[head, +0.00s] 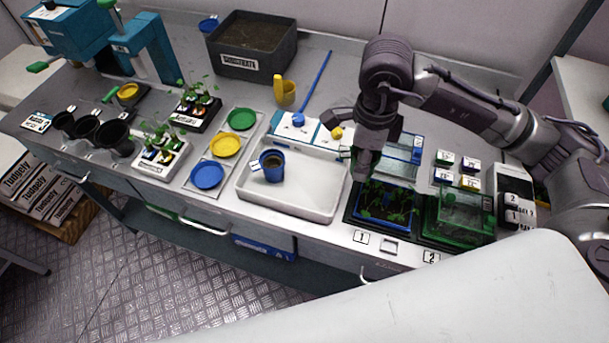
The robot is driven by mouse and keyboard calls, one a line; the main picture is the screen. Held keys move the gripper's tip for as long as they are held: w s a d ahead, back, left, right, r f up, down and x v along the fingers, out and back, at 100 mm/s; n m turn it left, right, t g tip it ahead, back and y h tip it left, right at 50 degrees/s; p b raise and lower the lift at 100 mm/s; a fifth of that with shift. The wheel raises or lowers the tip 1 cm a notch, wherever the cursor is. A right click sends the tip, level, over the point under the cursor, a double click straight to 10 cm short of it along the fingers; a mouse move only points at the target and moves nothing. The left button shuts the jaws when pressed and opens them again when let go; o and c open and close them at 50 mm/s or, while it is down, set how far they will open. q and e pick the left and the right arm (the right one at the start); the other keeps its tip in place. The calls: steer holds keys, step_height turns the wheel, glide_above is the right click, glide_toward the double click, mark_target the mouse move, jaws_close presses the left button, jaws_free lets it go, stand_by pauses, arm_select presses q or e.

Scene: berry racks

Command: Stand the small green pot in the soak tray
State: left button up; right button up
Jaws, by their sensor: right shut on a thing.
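The soak tray (318,211) is a white, shallow, rectangular basin at the middle of the bench. A blue pot (274,168) with dark soil and a white tag stands in its left part; the tray's right part is bare. My right gripper (361,166) is over the bench at the tray's right back corner, pointing down. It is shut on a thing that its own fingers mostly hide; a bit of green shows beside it. I cannot make out the small green pot for certain. My left gripper is not in view.
Green, yellow and blue saucers (225,146) lie left of the tray. A yellow can (285,92) stands behind. A grey soil bin (252,67) stands at the back.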

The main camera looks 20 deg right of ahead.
steer(key=p, duration=0.3)
glide_above(312, 186)
step_height(312, 186, down, 5)
steer(key=shift+s+f, duration=0.1)
steer(key=shift+f, duration=0.1)
step_height(312, 186, down, 4)
steer(key=shift+r+p, duration=0.1)
steer(key=shift+p, duration=0.65)
steer(key=shift+f, duration=0.2)
steer(key=shift+f, duration=0.1)
steer(key=shift+f+b, duration=0.15)
steer(key=shift+b, duration=0.2)
steer(key=o, duration=1.1)
